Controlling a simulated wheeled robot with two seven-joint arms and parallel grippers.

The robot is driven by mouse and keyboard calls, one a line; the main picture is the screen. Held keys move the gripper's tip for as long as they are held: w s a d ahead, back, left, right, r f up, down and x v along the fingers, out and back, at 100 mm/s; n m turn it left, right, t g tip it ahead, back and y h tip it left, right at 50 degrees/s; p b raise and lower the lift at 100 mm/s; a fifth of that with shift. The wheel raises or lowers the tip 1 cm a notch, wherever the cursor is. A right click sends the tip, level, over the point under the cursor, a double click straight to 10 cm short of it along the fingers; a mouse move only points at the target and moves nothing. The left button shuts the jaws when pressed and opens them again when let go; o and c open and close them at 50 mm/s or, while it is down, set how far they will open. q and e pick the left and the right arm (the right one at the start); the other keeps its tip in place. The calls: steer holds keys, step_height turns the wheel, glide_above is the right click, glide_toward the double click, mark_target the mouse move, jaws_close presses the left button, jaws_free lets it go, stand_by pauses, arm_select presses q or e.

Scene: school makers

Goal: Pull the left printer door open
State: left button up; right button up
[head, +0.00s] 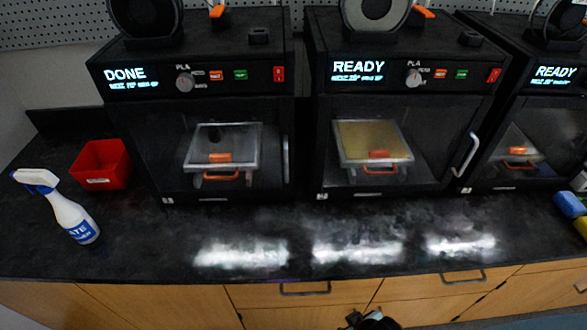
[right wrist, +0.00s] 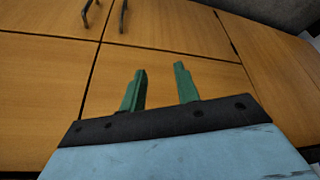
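The left printer (head: 225,75) is black, with a display reading DONE. Its dark see-through door (head: 165,150) looks shut. A pale vertical handle (head: 286,158) is on the door's right side. Behind the door is a build plate with an orange handle (head: 221,176); a small dark shape shows above the plate. My right gripper (right wrist: 160,87) has two green fingers spread apart with nothing between them. It faces the wooden cabinet fronts, away from the printer. Dark parts of my arm show at the bottom of the head view. My left gripper is not in view.
Two printers reading READY (head: 405,75) stand to the right. A red bin (head: 102,164) and a spray bottle (head: 66,213) are on the black counter (head: 150,245), left of the left printer. The counter in front of the printers is clear. Cabinets with drawers (head: 300,296) are below.

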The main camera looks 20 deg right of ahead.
steer(key=w+a+r+t+p, duration=0.1)
steer(key=w+r+t+p, duration=0.15)
steer(key=r, duration=1.05)
steer(key=w+r+t+p, duration=0.1)
steer(key=w+r, duration=0.3)
steer(key=r, duration=0.8)
steer(key=n+t+y, duration=0.1)
steer(key=t+y, duration=0.4)
steer(key=t, duration=0.4)
glide_toward(287, 164)
steer(key=x, duration=0.9)
steer(key=shift+p, duration=0.4)
steer(key=shift+d, duration=0.1)
jaws_close()
